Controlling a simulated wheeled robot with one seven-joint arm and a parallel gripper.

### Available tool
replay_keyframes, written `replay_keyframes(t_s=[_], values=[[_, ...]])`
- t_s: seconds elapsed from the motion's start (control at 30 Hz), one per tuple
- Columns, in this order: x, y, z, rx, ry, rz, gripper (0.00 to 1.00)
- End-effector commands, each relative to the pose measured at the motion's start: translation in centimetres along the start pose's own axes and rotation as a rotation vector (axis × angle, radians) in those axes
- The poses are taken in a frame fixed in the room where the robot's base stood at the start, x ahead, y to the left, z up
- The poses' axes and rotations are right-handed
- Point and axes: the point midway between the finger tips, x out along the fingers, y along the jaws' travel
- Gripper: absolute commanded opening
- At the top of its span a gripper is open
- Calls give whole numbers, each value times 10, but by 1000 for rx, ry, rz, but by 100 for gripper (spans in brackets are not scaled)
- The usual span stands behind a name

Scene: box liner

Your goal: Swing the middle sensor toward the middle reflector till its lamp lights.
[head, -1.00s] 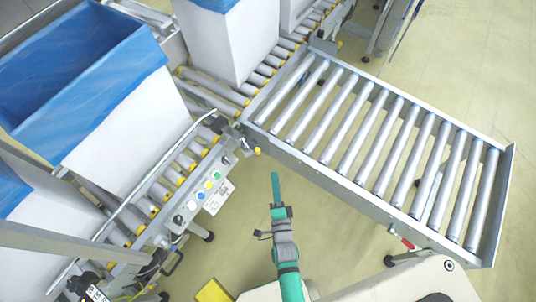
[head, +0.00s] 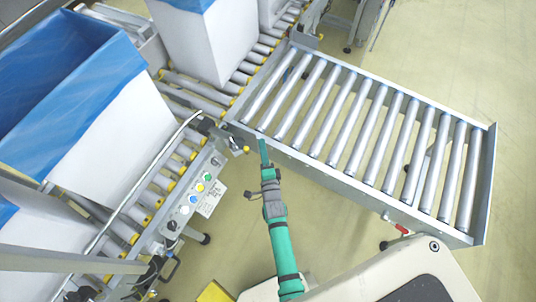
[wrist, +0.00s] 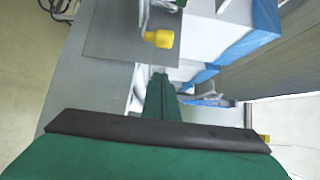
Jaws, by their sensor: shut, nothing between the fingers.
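My gripper (head: 264,145) is shut and empty, its slim green fingers pointing at the corner where the two conveyors meet. A small grey fitting with a yellow end (head: 246,149), possibly the middle sensor, sits on that corner just left of my fingertips. In the wrist view a yellow cap (wrist: 158,38) on a grey bracket shows just beyond my closed fingers (wrist: 160,82), with a visible gap. I cannot tell whether a lamp is lit. I cannot pick out the middle reflector.
A roller conveyor (head: 465,238) runs right of my gripper. A control panel with coloured buttons (head: 197,187) stands at the left. White boxes, one with a blue liner (head: 62,70), stand on the left line. Bare floor (head: 330,215) lies between my arm and the roller conveyor.

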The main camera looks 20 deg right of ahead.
Motion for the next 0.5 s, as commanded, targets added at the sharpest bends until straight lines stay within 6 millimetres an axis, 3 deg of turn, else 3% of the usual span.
replay_keyframes(t_s=[0.5], values=[[-13, 1, 29, -1, 1, 3, 0]])
